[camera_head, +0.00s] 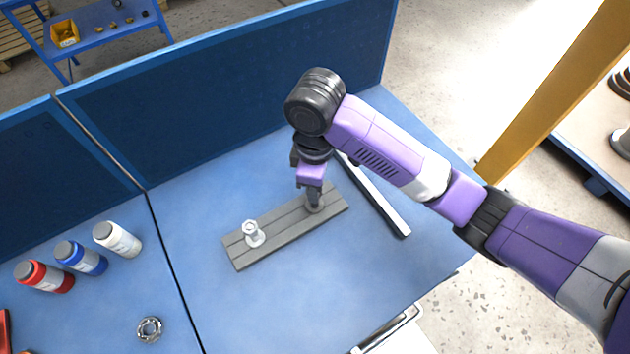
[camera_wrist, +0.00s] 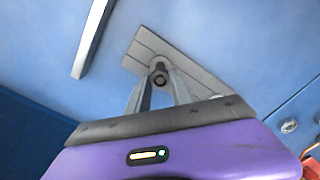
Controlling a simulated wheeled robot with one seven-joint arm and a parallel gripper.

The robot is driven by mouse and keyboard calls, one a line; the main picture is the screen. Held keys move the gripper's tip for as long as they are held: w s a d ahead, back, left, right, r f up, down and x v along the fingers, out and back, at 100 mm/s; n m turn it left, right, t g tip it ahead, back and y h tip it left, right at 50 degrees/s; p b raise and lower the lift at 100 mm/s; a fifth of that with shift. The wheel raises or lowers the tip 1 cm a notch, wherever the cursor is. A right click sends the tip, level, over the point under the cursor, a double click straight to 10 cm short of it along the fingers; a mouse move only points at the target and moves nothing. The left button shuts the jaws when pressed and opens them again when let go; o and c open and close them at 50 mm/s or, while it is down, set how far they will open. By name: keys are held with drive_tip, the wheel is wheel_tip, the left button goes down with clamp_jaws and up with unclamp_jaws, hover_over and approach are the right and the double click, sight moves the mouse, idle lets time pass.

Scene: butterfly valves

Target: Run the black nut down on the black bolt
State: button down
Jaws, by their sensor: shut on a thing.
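A grey slatted board (camera_head: 285,229) lies on the blue table; it also shows in the wrist view (camera_wrist: 190,65). My gripper (camera_head: 314,200) points down over the board's right end. In the wrist view its two fingers (camera_wrist: 159,84) are closed around the black nut (camera_wrist: 158,78), at the dark bolt. The black bolt stands at that end of the board and is mostly hidden by the fingers. How far down the nut sits cannot be told. A silver bolt with a light nut (camera_head: 251,232) stands upright on the board's left part.
A pale bar (camera_head: 376,196) lies right of the board. White (camera_head: 118,239), blue (camera_head: 81,258) and red (camera_head: 44,276) bottles stand at the left. A metal ring (camera_head: 149,329) lies at the front left. A blue panel (camera_head: 230,95) closes the back. The table before the board is clear.

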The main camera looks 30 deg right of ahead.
drive_tip(key=m, duration=0.7)
drive_tip(key=c, duration=1.4)
unclamp_jaws()
drive_tip(key=shift+d, duration=0.1)
drive_tip(key=shift+o, duration=0.2)
